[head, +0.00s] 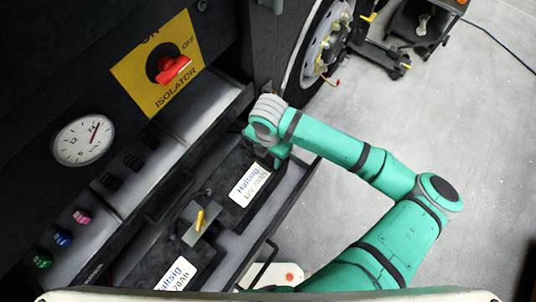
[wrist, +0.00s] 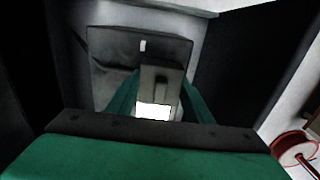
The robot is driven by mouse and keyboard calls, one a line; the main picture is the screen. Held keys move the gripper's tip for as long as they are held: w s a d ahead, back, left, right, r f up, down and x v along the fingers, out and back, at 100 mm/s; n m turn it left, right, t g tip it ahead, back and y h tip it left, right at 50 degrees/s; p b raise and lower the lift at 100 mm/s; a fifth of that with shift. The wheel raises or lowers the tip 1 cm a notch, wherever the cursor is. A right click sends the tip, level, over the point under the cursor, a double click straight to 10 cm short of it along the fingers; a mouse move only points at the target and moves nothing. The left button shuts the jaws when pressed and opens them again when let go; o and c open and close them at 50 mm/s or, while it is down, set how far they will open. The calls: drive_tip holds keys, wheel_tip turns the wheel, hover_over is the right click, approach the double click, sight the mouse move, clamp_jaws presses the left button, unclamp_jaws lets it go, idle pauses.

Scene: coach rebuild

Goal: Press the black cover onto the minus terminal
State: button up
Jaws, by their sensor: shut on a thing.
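My gripper (head: 266,158) is at the far end of the far battery (head: 222,180), which is black with a white label, in the head view. In the wrist view my gripper (wrist: 157,95) has its two teal fingers closed on a dark block, which appears to be the black cover (wrist: 161,77). A dark surface with a small white mark (wrist: 142,46) lies behind it. The minus terminal is not clearly visible; my wrist and the held piece block that area. I cannot tell whether the cover touches the terminal.
A near battery (head: 151,263) sits in the same tray. A yellow piece (head: 200,219) stands on a grey plate between the batteries. The red isolator switch (head: 173,69), a round gauge (head: 83,140) and coloured fuses line the panel at left. Open floor lies right.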

drive_tip(key=shift+f, duration=0.25)
idle(0.3)
drive_tip(key=o, duration=1.1)
drive_tip(key=shift+o, duration=0.6)
drive_tip(key=o, duration=0.4)
drive_tip(key=shift+c, duration=0.2)
drive_tip(key=shift+r, duration=0.1)
drive_tip(key=shift+r, duration=3.45)
